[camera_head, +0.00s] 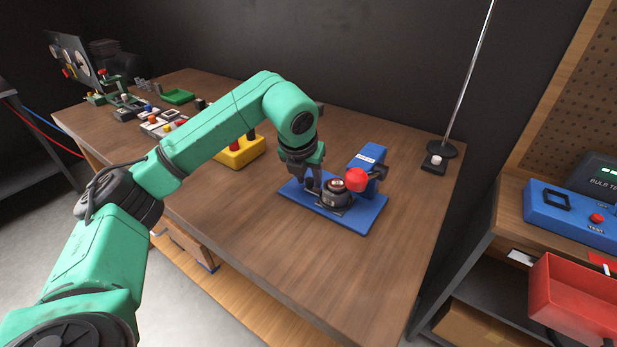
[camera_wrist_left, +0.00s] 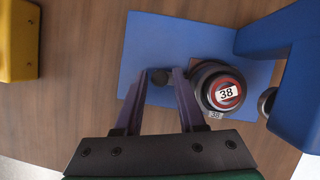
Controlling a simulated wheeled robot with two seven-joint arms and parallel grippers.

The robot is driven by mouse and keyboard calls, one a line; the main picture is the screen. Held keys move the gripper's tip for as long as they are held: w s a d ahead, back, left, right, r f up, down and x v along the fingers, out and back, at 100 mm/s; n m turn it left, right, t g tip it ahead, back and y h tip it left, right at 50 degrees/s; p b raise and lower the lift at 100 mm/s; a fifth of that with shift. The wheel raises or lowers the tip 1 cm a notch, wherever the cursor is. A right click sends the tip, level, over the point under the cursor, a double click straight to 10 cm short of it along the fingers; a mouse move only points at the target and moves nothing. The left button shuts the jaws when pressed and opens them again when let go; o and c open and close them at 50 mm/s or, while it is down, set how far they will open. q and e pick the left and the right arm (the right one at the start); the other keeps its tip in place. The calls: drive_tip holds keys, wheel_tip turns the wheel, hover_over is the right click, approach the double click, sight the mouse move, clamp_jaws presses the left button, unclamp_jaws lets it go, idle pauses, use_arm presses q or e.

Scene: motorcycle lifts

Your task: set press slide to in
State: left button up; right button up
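The press has a flat blue base (camera_head: 355,218), a blue upright (camera_head: 372,160) and a red ball (camera_head: 356,180) on its lever. My left gripper (camera_head: 314,188) is low over the base's left side. In the wrist view its fingers (camera_wrist_left: 160,80) are apart, one on each side of the knob; I cannot tell whether they touch it.
A yellow block (camera_head: 240,152) stands left of the press, behind my arm. A rod stand (camera_head: 437,155) is at the table's back right. Several small parts and a green tray (camera_head: 178,96) are at the far left. The table front (camera_head: 330,275) is clear.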

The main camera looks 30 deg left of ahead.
use_arm(q)
drive_tip(key=shift+d, duration=0.15)
drive_tip(key=shift+s+r, duration=0.15)
drive_tip(key=shift+r, duration=0.25)
drive_tip(key=v, duration=1.3)
drive_tip(key=shift+r, duration=0.4)
drive_tip(key=shift+s, duration=0.1)
